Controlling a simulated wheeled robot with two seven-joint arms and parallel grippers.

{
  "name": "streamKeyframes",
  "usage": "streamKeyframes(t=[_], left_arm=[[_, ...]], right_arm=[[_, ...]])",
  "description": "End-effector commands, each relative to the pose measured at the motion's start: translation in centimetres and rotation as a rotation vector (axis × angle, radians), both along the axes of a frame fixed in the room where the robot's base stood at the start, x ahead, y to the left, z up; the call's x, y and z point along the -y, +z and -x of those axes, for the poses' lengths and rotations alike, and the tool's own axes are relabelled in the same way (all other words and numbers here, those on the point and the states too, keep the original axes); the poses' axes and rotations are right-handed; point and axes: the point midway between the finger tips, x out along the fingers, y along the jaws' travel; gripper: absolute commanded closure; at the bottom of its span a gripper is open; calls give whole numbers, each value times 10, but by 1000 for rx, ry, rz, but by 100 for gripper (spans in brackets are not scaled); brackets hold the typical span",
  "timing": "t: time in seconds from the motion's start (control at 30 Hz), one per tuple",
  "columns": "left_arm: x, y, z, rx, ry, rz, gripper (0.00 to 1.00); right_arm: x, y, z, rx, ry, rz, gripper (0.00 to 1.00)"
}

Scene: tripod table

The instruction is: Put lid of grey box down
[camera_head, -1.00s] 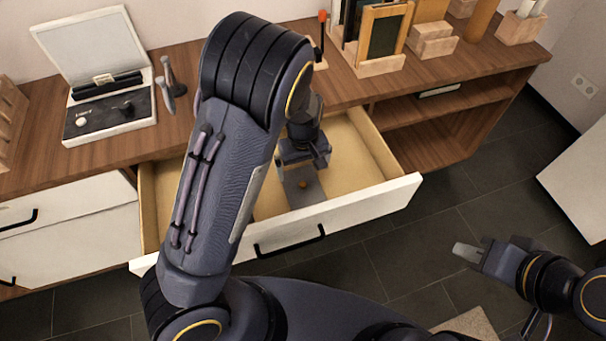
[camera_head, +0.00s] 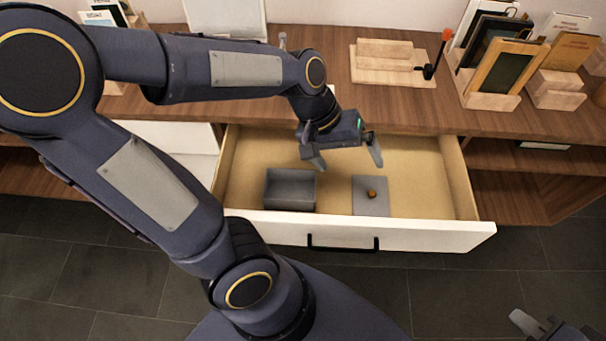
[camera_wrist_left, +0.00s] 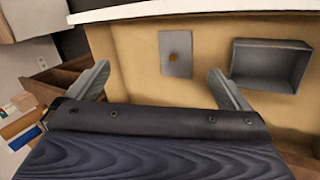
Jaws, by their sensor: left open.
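The grey lid (camera_head: 370,201), a flat square with a small orange-brown knob (camera_head: 372,194), lies on the drawer floor. It also shows in the left wrist view (camera_wrist_left: 176,42). The open grey box (camera_head: 290,190) sits in the drawer to its left, apart from it, and looks empty; it shows at the right of the left wrist view (camera_wrist_left: 270,66). My left gripper (camera_head: 345,160) is open and empty above the drawer, behind the box and lid. My right gripper (camera_head: 530,322) is at the bottom right edge, partly cut off, so its opening is unclear.
The drawer (camera_head: 420,180) is pulled out, its white front (camera_head: 440,234) facing me. On the wooden top (camera_head: 330,85) stand wooden blocks on a board (camera_head: 385,60) and a holder with framed boards (camera_head: 500,80). The drawer's right side is clear.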

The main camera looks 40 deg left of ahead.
Motion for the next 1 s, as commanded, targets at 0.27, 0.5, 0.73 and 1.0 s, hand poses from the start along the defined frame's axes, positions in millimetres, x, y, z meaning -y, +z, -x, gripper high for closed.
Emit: streamKeyframes(t=[0.27,0.5,0.73,1.0], left_arm=[[-22,33,80,304,-94,-91,0],[-27,32,104,387,-124,-184,0],[-27,31,104,389,-126,-187,0],[-27,69,104,389,-125,-186,0]], right_arm=[[0,0,0,0,0,0,80],[0,0,0,0,0,0,80],[0,0,0,0,0,0,80],[0,37,0,0,0,0,80]])
